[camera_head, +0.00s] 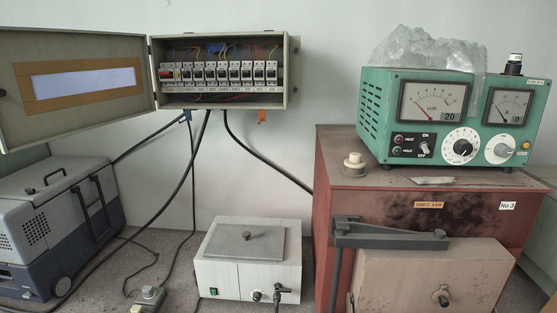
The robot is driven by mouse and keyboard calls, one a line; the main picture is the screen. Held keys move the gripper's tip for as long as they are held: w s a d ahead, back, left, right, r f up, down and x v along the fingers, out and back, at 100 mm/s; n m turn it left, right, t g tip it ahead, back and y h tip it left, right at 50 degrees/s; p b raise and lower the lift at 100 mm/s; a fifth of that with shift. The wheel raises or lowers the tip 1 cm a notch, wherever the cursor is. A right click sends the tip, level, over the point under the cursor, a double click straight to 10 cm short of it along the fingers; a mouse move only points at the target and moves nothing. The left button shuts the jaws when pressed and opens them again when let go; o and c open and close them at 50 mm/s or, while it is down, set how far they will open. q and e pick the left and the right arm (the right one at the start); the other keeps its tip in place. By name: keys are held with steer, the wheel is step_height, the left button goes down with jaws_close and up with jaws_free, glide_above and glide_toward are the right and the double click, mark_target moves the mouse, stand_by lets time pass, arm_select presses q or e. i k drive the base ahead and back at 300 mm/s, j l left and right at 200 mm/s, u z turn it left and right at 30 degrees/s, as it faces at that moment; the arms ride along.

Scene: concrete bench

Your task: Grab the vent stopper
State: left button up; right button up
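A small cream-coloured plug with a narrower raised top, which looks like the vent stopper (354,163), sits upright on the top of the dark red furnace box (333,195), near its left side. It stands just left of the green meter box and appears apart from it. Whether there is a hole beneath it is hidden. Neither of my grippers shows in the head view.
The green meter box (455,118) fills much of the furnace top, with crumpled clear plastic on it. A grey lever (390,238) and a door (435,278) project in front. An open breaker cabinet (222,72) hangs on the wall; a white lidded box (248,272) stands below.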

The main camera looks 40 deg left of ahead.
mark_target(354, 161)
steer(key=u, duration=1.05)
